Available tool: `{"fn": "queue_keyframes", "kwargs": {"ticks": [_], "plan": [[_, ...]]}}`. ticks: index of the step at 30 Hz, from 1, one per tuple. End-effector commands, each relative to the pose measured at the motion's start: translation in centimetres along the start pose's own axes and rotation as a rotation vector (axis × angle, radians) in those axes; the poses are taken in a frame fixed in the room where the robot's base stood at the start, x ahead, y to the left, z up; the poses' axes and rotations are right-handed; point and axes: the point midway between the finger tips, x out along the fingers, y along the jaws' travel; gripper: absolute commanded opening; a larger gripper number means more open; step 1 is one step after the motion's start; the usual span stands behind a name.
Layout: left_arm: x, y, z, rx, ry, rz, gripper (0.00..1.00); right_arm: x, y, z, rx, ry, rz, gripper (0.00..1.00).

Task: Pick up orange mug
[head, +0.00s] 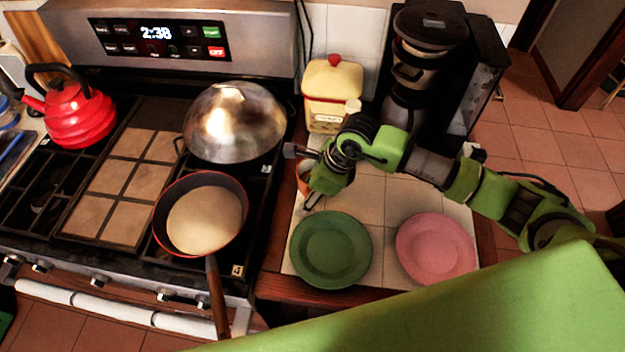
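The orange mug (303,172) stands on the tiled counter just right of the stove, behind the green plate. Only a narrow strip of it shows, because my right gripper covers most of it. My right gripper (300,178) reaches in from the right. Its fingers are spread apart, one pointing left above the mug and the other lower down near the green plate's back edge. The mug appears between or just below the fingers; I cannot tell whether they touch it. My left gripper is not in view.
A green plate (330,250) and a pink plate (436,248) lie in front. A yellow canister (332,92) and a black coffee maker (425,60) stand behind. On the stove are a pan (204,216), a metal dome (235,122) and a red kettle (75,112).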

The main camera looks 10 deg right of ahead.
Motion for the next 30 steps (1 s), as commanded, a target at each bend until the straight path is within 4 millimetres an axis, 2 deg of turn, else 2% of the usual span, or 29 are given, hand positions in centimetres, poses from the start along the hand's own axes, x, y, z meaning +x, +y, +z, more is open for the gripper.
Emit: {"fn": "queue_keyframes", "kwargs": {"ticks": [1, 5, 20, 30], "plan": [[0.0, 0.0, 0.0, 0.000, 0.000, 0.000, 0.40, 0.0, 0.0, 0.0, 0.000, 0.000, 0.000, 0.34], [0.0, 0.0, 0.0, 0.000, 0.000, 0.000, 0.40, 0.0, 0.0, 0.0, 0.000, 0.000, 0.000, 0.00], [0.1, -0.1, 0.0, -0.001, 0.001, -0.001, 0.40, -0.5, -0.1, 0.3, 0.000, -0.004, -0.002, 0.00], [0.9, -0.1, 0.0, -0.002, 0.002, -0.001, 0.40, -2.8, -0.1, 1.2, -0.002, -0.004, -0.003, 0.00]]}}
